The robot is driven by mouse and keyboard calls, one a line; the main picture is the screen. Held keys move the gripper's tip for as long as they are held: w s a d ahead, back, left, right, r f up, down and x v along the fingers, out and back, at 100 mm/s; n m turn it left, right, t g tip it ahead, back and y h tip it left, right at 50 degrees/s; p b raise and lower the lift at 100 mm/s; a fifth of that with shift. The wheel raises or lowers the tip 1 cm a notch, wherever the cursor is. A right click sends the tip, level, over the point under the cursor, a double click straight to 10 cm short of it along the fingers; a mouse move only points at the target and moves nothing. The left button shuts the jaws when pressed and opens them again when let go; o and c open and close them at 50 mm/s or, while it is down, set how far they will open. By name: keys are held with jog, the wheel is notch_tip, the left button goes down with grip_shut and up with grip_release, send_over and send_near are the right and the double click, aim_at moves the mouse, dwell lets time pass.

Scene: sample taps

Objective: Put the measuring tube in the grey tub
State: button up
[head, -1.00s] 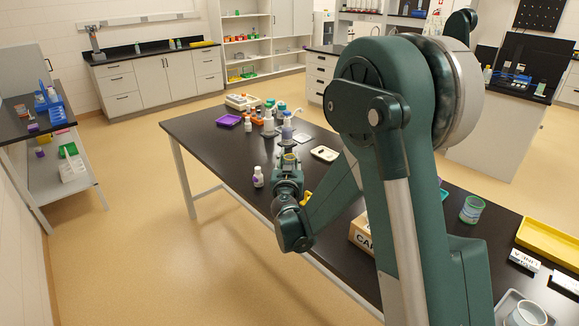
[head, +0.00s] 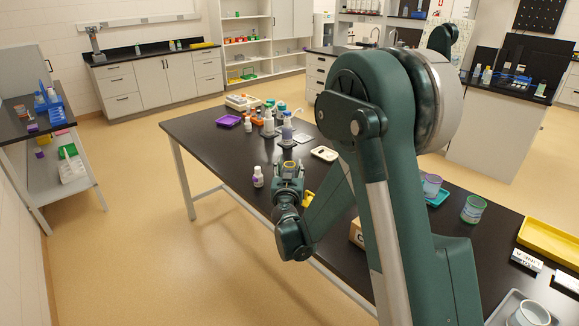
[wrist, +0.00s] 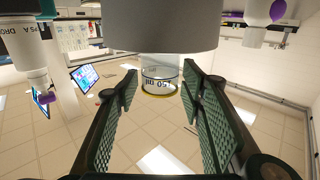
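The measuring tube (wrist: 160,84) appears in the wrist view as a short clear cylinder with a yellow rim and a dark printed label. It lies between my fingertips, with a narrow gap visible on each side. A large grey rounded body covers its other end. My gripper (wrist: 158,88) is open, its green ridged pads apart. In the head view my gripper (head: 289,170) is low over the near edge of the black table, with a yellowish ring showing between the fingers. The grey tub (head: 497,309) is at the bottom right, cut by the frame, with a pale round container in it.
A white bottle (head: 258,177) stands just left of my gripper.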

jog(key=shift+r, duration=0.15)
jog(key=shift+s, duration=0.2)
jog(key=s+p, duration=0.2)
jog(key=s, duration=0.9)
jog(key=shift+s, duration=0.3)
dwell(0.3)
jog(key=shift+d, duration=0.15)
